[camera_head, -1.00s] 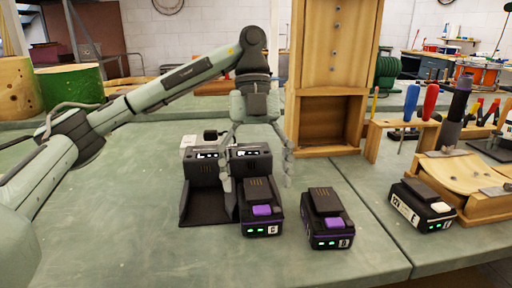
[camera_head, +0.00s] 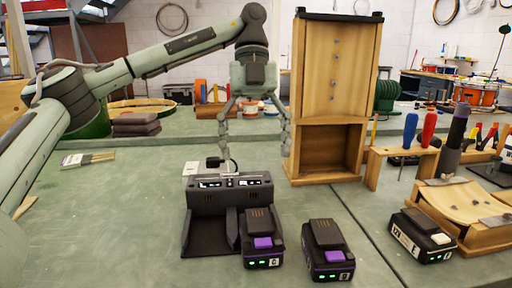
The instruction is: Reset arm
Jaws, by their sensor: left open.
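My left gripper (camera_head: 255,120) hangs from the arm that comes in from the left. It points down with its fingers apart and empty, above and behind the black charger (camera_head: 228,192). The charger has two lit displays, and its left bay is empty. A battery with a purple latch, marked C (camera_head: 262,240), sits at the charger's right bay. Whether it is fully seated cannot be told. A second purple-latched battery (camera_head: 327,250) stands on the bench to its right. My right gripper is not in view.
A wooden cabinet (camera_head: 333,90) stands behind the charger. A wooden tool rack (camera_head: 400,152) with screwdrivers is to the right. A battery marked E (camera_head: 422,236) lies beside a curved wooden piece (camera_head: 465,205). The bench left of the charger is mostly clear.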

